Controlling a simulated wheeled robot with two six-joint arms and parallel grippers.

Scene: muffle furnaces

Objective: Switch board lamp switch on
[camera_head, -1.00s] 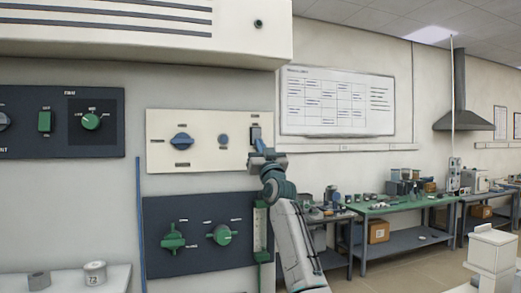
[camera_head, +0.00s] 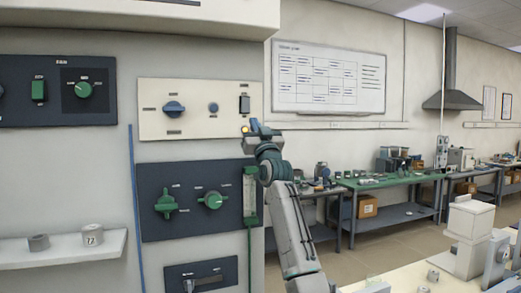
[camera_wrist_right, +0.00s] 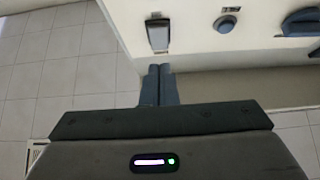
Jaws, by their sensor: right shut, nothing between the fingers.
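The cream panel (camera_head: 200,125) on the furnace front carries a dark rocker switch (camera_head: 244,104) at its right end. In the right wrist view the switch (camera_wrist_right: 158,35) has a dark frame and a pale face. My right gripper (camera_head: 253,126) is shut and empty, just below the switch. In the wrist view its closed fingers (camera_wrist_right: 160,70) point at the switch, with a small gap in the picture. A small orange-yellow spot (camera_head: 245,129), which looks like a lit lamp, shows beside the fingertips. My left gripper is not in view.
The cream panel also has a blue knob (camera_head: 174,109) and a round blue-grey button (camera_head: 213,107). A dark panel (camera_head: 190,228) with green knobs is below, with a gauge (camera_head: 250,192) close under my gripper. A shelf (camera_head: 60,252) juts out at lower left.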

